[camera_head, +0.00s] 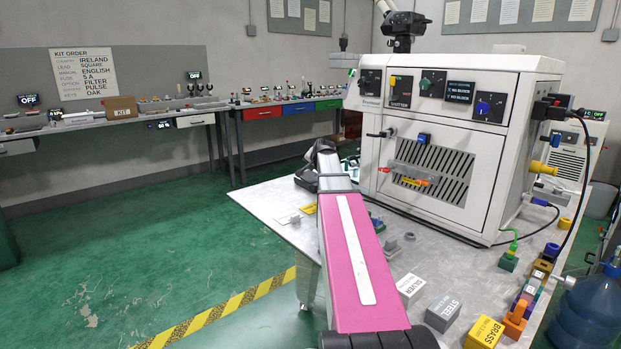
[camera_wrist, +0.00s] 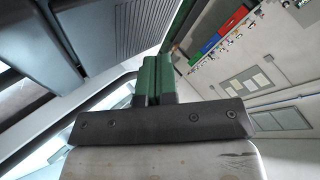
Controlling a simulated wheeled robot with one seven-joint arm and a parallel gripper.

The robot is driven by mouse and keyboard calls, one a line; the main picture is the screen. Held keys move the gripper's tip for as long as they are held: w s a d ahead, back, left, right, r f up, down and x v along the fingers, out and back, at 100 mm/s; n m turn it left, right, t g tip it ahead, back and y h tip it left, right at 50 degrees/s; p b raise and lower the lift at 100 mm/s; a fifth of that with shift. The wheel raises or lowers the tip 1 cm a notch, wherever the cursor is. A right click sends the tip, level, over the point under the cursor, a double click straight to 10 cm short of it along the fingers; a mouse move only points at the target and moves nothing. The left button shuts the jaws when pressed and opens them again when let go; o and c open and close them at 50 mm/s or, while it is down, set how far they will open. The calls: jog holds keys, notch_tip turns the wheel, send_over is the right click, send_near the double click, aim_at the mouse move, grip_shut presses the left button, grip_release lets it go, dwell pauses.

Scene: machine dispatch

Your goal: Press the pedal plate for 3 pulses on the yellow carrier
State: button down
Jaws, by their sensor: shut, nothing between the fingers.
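My arm reaches forward over the grey table in the head view, and its dark wrist end is beside the left side of the white machine (camera_head: 470,130). The fingertips are hard to make out there. In the wrist view my gripper (camera_wrist: 158,66) shows its two green fingers side by side, shut with nothing between them. I cannot pick out a pedal plate in either view. I cannot clearly identify a yellow carrier either; a small flat yellow piece (camera_head: 309,208) lies on the table just left of my arm.
A blue water bottle (camera_head: 590,310) stands at the right. Benches line the far walls. Green floor is open at left, with yellow-black tape (camera_head: 225,308).

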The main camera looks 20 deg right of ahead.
aim_at(314, 177)
jog(key=shift+s+d+r, duration=0.1)
jog(key=shift+r, duration=1)
jog(key=shift+s+r, duration=0.1)
jog(key=shift+r, duration=0.95)
dwell(0.9)
